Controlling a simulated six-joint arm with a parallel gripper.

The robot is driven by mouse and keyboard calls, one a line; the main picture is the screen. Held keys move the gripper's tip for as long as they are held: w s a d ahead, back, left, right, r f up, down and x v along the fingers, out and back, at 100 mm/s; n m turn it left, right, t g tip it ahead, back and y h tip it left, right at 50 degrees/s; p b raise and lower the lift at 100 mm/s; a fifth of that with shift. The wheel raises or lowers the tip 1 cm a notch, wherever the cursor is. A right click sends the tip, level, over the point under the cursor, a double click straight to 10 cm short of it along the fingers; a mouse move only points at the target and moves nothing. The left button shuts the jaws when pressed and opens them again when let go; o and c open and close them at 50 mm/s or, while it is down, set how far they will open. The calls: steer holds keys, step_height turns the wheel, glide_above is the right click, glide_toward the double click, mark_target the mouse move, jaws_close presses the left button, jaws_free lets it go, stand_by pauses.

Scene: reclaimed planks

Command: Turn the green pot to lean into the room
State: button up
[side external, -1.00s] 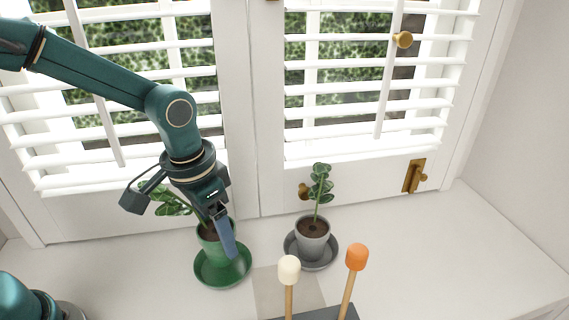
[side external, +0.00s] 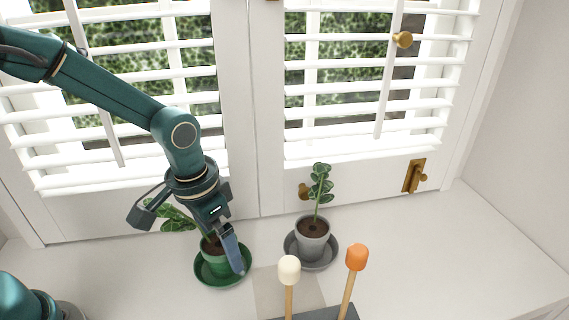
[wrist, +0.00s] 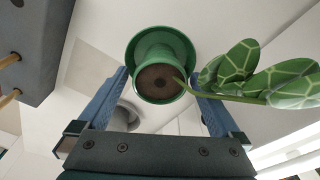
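The green pot (side external: 212,262) stands upright on its green saucer (side external: 208,280) on the white sill. Its leafy plant (side external: 176,217) leans left, toward the shutters, and is partly hidden by my arm. In the wrist view the pot (wrist: 160,98) shows dark soil, and the patterned leaves (wrist: 288,86) lean right. My gripper (side external: 228,264) is low over the pot, one blue finger in front of it. In the wrist view my gripper (wrist: 157,76) is open, with a finger on each side of the pot and small gaps at the rim.
A grey pot (side external: 313,245) with an upright plant stands on a grey saucer just right. A dark block (side external: 318,313) with white-tipped and orange-tipped sticks is at the front. White shutters (side external: 365,130) stand behind. The sill at far right is clear.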

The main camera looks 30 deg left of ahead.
mark_target(208, 239)
steer(key=r, duration=0.4)
steer(key=shift+s+a+r, duration=0.1)
steer(key=shift+s+r, duration=0.1)
steer(key=shift+r, duration=0.2)
steer(key=shift+n+t, duration=0.3)
steer(key=shift+t, duration=0.5)
steer(key=r, duration=0.2)
steer(key=a+r, duration=0.1)
steer(key=r, duration=0.1)
steer(key=shift+s+a+r, duration=0.15)
steer(key=shift+r, duration=0.05)
steer(key=s+a+r+n+t, duration=0.2)
steer(key=s+a, duration=0.2)
steer(key=s, duration=0.6)
steer(key=shift+s+r+t, duration=0.2)
steer(key=shift+s+t, duration=0.1)
